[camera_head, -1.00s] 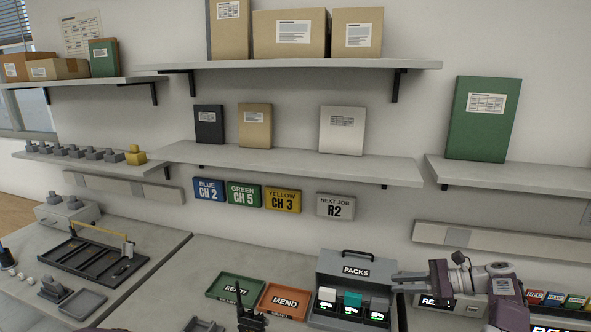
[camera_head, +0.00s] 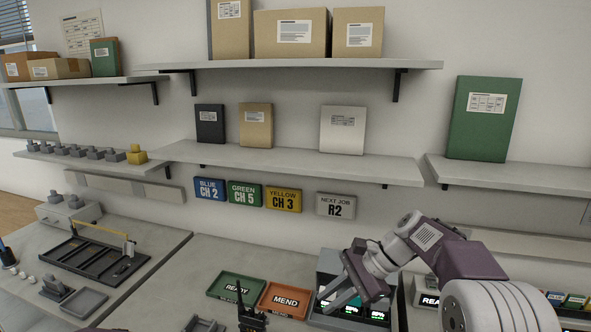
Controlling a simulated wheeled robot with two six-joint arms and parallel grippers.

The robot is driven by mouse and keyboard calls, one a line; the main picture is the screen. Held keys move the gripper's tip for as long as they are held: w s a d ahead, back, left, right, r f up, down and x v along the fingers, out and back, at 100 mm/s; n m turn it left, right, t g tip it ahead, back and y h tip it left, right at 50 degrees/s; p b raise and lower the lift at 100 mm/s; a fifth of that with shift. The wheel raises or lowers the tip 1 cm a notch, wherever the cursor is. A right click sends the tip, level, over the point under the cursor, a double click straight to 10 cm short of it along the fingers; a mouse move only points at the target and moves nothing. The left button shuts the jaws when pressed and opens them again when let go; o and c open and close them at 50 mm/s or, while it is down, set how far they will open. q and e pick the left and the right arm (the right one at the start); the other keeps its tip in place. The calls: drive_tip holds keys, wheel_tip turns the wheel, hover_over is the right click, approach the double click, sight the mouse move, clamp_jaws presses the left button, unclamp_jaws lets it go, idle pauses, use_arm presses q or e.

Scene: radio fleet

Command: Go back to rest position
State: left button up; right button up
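My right arm comes in from the lower right. Its gripper (camera_head: 332,300) hangs in front of the packs case (camera_head: 330,260), with two grey fingers pointing down and left, a gap between them and nothing seen held. The gripper hides most of the case's front and its label. A black handheld radio (camera_head: 251,320) with an upright antenna stands at the bottom edge, left of the gripper and apart from it. My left gripper is not in view.
A green READY tray (camera_head: 220,293) and an orange MEND tray (camera_head: 272,309) lie left of the case. A black sectioned tray (camera_head: 82,270) sits on the left bench. Shelves with boxes and binders line the wall above, with channel signs (camera_head: 245,193) below them.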

drive_tip(key=s+d+f+n+h, duration=0.4)
drive_tip(key=s+d+f+n, duration=0.1)
drive_tip(key=s+f, duration=0.3)
drive_tip(key=s+d+f+n+h, duration=0.4)
drive_tip(key=s+f+n, duration=0.3)
drive_tip(key=s, duration=0.3)
drive_tip(key=shift+d+f+t, duration=0.3)
drive_tip(key=shift+d+f, duration=0.15)
drive_tip(key=shift+f, duration=0.1)
drive_tip(key=shift+s, duration=0.15)
